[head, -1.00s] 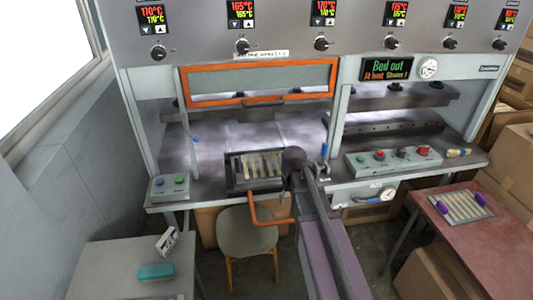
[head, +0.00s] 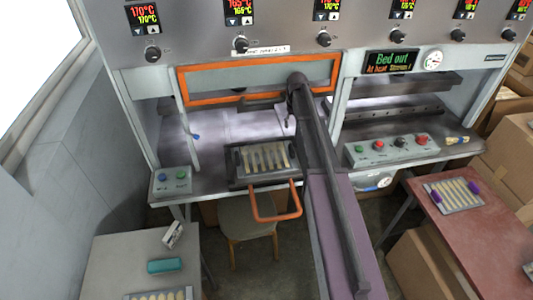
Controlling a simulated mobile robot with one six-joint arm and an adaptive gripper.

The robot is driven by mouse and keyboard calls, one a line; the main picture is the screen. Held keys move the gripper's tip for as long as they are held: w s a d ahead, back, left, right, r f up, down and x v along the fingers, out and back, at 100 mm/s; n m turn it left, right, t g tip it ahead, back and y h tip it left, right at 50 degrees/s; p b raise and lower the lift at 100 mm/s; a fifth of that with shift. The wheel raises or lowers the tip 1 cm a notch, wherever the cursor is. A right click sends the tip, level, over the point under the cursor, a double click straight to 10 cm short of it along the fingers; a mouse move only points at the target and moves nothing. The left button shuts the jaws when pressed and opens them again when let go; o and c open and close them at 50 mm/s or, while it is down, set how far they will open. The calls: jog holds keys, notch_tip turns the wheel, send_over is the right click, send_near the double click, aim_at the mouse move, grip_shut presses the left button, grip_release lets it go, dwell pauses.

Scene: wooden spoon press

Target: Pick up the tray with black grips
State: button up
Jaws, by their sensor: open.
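A tray of pale wooden spoons (head: 240,158) lies in a dark frame at the front of the press bed; dark parts show at its sides, and I cannot tell whether they are grips. An orange loop handle (head: 276,218) sticks out in front of the frame. My gripper (head: 289,125) hangs at the end of my arm, above and just right of this tray, apart from it.
A tray with purple grips (head: 455,208) lies on the red table (head: 447,250). The grey table (head: 110,262) holds a teal block (head: 165,266), a small sign (head: 173,236) and a cut-off tray (head: 158,297). The orange-framed guard (head: 183,85) is above the bed; a stool (head: 248,220) stands below.

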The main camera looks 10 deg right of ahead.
jog(key=shift+d, duration=0.15)
dwell(0.3)
jog(key=b, duration=0.9)
send_over(292, 148)
notch_tip(292, 148, down, 9)
jog(key=shift+f, duration=0.1)
dwell(0.4)
jog(key=shift+f+b, duration=3.1)
jog(key=shift+b, duration=0.15)
grip_shut()
